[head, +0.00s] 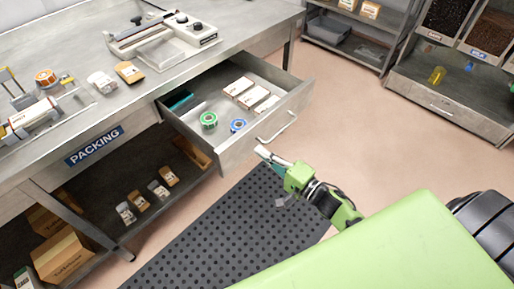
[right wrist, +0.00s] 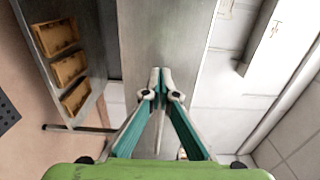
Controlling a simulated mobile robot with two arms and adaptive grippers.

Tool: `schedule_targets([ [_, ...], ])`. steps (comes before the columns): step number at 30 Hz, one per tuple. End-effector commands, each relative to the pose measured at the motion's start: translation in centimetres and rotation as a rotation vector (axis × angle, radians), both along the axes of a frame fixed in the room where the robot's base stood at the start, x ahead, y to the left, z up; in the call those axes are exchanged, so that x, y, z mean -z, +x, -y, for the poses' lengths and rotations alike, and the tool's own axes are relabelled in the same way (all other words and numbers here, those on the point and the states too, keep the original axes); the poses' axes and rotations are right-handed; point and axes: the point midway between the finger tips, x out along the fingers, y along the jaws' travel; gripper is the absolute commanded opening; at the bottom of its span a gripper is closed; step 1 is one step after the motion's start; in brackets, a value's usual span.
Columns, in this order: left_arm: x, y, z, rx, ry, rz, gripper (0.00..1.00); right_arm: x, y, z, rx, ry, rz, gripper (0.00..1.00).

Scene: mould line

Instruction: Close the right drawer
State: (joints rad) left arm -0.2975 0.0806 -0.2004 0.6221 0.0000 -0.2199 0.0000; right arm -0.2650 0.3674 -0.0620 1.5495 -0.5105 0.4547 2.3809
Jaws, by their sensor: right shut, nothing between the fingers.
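The right drawer (head: 240,149) of the packing bench is pulled far out, and its inside shows from above. Its grey front carries a bar handle (head: 283,127). My right gripper (head: 261,152) is shut and empty, low in front of the drawer front, to the left of the handle in the head view. In the right wrist view its closed fingertips (right wrist: 161,76) lie over a grey metal panel; I cannot tell whether they touch it. My left gripper is not in view.
The drawer holds a green roll (head: 208,120), a blue roll (head: 238,125) and several small boxes. The bench top (head: 190,60) is above it; a lower shelf holds small packages. A dark perforated mat (head: 225,220) lies on the floor. Open floor (head: 370,130) is to the right.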

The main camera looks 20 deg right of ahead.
Motion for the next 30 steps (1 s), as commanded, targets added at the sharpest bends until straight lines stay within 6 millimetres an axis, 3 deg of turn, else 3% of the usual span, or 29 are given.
schedule_targets([
  [6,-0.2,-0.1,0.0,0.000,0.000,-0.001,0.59,0.0,1.9,-0.8,0.001,0.001,0.000,0.00],
  [23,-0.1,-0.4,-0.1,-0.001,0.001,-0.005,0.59,0.0,2.7,-1.1,0.000,0.000,0.000,0.00],
  [30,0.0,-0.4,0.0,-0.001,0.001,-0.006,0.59,-0.1,6.0,-2.4,0.000,-0.001,0.003,0.00],
])
